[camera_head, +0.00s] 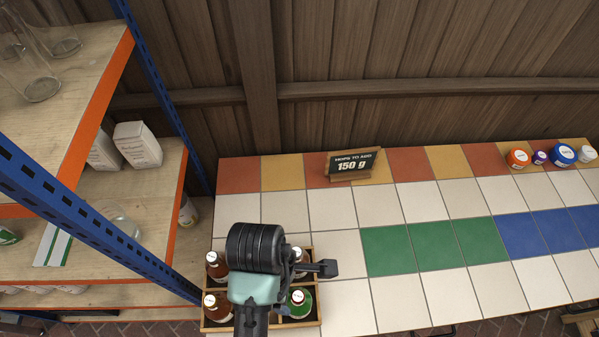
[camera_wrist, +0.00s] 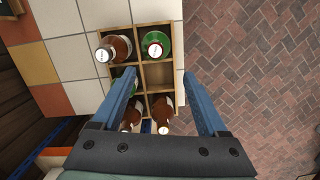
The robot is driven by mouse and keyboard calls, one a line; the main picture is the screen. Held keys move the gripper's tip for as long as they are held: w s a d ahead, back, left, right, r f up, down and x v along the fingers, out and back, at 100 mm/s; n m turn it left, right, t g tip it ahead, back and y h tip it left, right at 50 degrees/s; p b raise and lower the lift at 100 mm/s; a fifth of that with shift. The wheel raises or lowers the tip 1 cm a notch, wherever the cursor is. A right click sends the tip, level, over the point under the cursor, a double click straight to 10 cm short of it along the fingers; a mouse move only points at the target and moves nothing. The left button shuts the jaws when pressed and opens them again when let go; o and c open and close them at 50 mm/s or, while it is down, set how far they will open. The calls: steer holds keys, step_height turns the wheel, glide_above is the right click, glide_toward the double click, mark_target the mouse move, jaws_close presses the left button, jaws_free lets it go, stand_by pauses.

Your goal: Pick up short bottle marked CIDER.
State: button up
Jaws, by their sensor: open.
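A wooden crate (camera_wrist: 137,11) with compartments holds several bottles; it also shows in the head view (camera_head: 318,312). In the wrist view a brown bottle (camera_wrist: 116,48) and a green bottle (camera_wrist: 156,45) stand at the top. Another green bottle is partly hidden behind my left finger. Brown bottles (camera_wrist: 163,108) stand lower down, one partly hidden. The middle right compartment (camera_wrist: 159,77) looks empty. The cap and label writing is too small to read, so I cannot tell which bottle is CIDER. My gripper (camera_wrist: 161,80) is open and empty above the crate.
The crate stands at the left front of a tiled counter (camera_head: 345,245). A sign reading 150 g (camera_head: 348,167) stands at the back. Several lidded jars (camera_head: 562,155) are at the far right. A shelf rack (camera_head: 178,215) with glassware is close on the left. The counter's middle is clear.

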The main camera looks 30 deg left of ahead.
mark_target(298, 296)
steer(key=f, duration=0.5)
steer(key=shift+w+d+f, duration=0.15)
steer(key=shift+d+f, duration=0.2)
steer(key=shift+f, duration=0.05)
steer(key=shift+w+d+f+p, duration=0.15)
steer(key=shift+w+f+p, duration=0.1)
steer(key=shift+f, duration=0.65)
steer(key=shift+w+d+f+p, duration=0.1)
steer(key=shift+w+f+p, duration=0.15)
steer(key=shift+f, duration=0.7)
steer(key=shift+w+d+f+p, duration=0.15)
steer(key=shift+f+p, duration=0.1)
steer(key=shift+f, duration=0.65)
jaws_close()
